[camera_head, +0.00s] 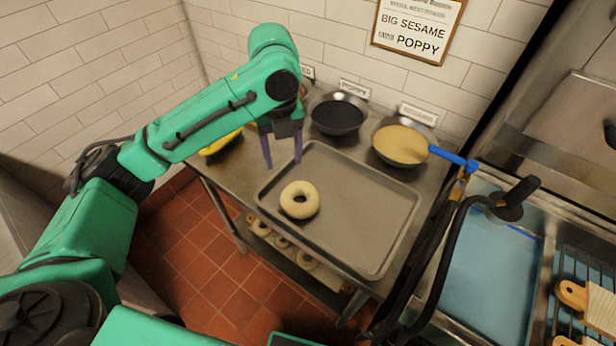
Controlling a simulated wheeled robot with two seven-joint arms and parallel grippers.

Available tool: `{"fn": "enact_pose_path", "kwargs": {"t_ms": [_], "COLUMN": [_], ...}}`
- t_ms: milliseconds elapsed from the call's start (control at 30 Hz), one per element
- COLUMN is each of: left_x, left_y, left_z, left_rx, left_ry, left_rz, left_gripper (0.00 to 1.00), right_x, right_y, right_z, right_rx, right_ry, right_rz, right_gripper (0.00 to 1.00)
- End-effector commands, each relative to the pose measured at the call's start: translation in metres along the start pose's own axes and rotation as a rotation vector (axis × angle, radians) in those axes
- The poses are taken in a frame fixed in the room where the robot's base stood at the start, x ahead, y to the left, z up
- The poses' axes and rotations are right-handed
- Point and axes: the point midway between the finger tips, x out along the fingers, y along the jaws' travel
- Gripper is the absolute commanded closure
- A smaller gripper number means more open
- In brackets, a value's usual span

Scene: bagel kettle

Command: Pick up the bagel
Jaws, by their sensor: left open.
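A pale ring-shaped bagel (313,207) lies flat on the left part of a grey metal tray (365,252) on the table. My left arm reaches in from the left. My left gripper (283,163) points down with its two purple fingers apart and nothing between them. It is over the tray's back left corner, behind the bagel and a little to its left, apart from it. My right gripper is not in view.
A blue basin (487,270) is at right. More bagels (305,261) sit on a lower shelf.

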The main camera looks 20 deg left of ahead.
Motion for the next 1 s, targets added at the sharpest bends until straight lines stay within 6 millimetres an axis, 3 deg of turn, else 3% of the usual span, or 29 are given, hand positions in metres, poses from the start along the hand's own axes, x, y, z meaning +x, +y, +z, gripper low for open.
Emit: {"fn": "enact_pose_path", "kwargs": {"t_ms": [133, 300, 400, 567, 700, 967, 1000], "left_x": [0.027, 0.068, 0.086, 0.106, 0.134, 0.145, 0.145], "left_y": [0.000, 0.001, 0.000, -0.002, -0.003, -0.004, -0.004], "left_z": [-0.002, -0.001, -0.001, 0.000, 0.001, 0.002, 0.002], "left_rx": [0.001, -0.001, -0.001, -0.001, -0.001, 0.001, 0.001], "left_ry": [0.007, 0.004, 0.002, 0.003, 0.002, -0.001, -0.001], "left_rz": [0.003, 0.004, 0.002, 0.003, 0.002, -0.001, -0.001], "left_gripper": [0.38, 0.38, 0.38, 0.38, 0.38, 0.38, 0.46], "right_x": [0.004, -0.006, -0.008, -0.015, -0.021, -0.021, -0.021], "right_y": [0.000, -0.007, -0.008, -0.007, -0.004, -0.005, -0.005], "right_z": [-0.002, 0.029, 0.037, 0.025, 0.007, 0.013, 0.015], "right_rx": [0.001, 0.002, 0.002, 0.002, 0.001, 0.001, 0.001], "right_ry": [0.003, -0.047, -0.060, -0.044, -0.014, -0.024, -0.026], "right_rz": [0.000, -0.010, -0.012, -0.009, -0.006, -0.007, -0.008], "right_gripper": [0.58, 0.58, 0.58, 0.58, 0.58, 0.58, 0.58]}}
